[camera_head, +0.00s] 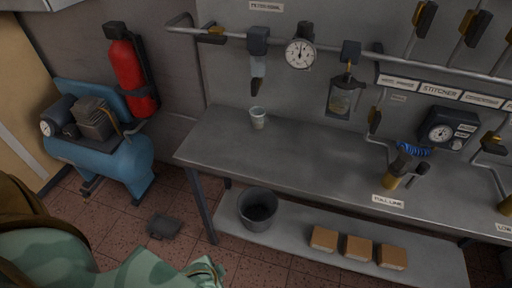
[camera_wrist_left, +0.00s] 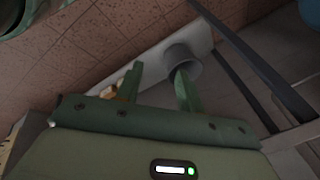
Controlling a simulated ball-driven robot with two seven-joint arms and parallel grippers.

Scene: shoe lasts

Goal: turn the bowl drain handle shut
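A filter (camera_head: 258,42) with a pale, clear bowl (camera_head: 258,68) hangs from the pipe on the wall. A small dark piece at the bowl's lower end, which looks like the drain handle (camera_head: 256,88), points down; its exact setting is too small to tell. A small pale cup (camera_head: 258,117) stands on the bench below it. My left arm shows at the bottom left of the head view, low and well away from the bowl. In the left wrist view my left gripper (camera_wrist_left: 159,88) has its two green fingers spread apart with nothing between them. My right gripper is not in view.
The grey bench (camera_head: 230,150) is mostly clear at its left. A gauge (camera_head: 300,53) and a second bowl unit (camera_head: 344,97) hang right of the filter. A bucket (camera_head: 258,223) and brown blocks (camera_head: 358,248) sit on the lower shelf. A blue compressor (camera_head: 125,165) stands left.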

